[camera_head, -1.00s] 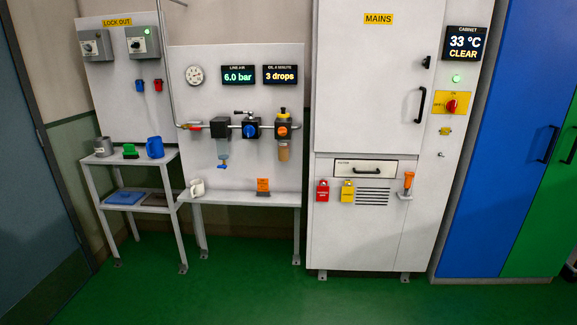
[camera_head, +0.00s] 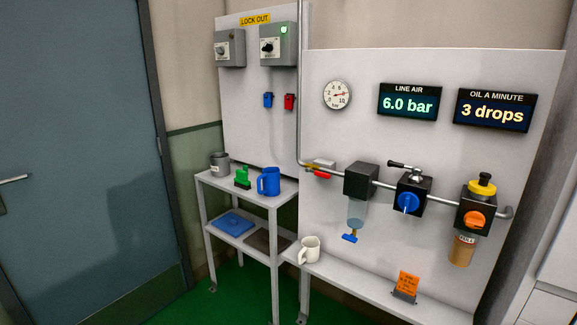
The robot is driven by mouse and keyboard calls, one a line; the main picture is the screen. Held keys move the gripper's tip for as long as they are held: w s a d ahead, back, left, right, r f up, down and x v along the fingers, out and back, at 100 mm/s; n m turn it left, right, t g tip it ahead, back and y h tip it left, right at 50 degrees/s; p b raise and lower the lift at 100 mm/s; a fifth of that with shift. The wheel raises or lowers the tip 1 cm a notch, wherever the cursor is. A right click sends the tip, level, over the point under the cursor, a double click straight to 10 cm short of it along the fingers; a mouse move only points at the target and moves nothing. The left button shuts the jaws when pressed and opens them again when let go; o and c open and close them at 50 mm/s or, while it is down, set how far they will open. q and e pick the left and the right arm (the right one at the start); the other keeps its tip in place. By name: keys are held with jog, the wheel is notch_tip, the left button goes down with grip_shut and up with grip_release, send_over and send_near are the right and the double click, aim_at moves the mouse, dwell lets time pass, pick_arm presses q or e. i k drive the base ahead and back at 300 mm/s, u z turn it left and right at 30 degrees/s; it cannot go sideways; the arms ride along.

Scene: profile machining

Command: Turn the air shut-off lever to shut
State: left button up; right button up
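The air line (camera_head: 383,184) runs across the white panel in the head view. Near its left end, where the pipe comes down, a small red handle (camera_head: 321,174) lies roughly along the pipe. It looks like the shut-off lever, but its fine shape is too small to tell. To its right are a black block with a clear bowl (camera_head: 356,214), a black block with a blue knob (camera_head: 407,203) and a black bar handle (camera_head: 402,165) above it, and an oiler (camera_head: 474,219) with an orange knob. The line air display (camera_head: 409,103) reads 6.0 bar. Neither gripper is in view.
A shelf (camera_head: 375,294) juts out below the air line, with a white mug (camera_head: 310,249) and an orange sign (camera_head: 406,286). A two-level stand (camera_head: 203,214) at left holds a blue mug (camera_head: 268,181) and other items. Green floor shows in front of the stand.

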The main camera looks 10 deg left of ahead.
aim_at(319, 173)
jog(key=i, duration=0.1)
jog(key=k, duration=0.35)
jog(key=z, duration=0.5)
jog(key=i, duration=1.2)
jog(key=u, duration=0.25)
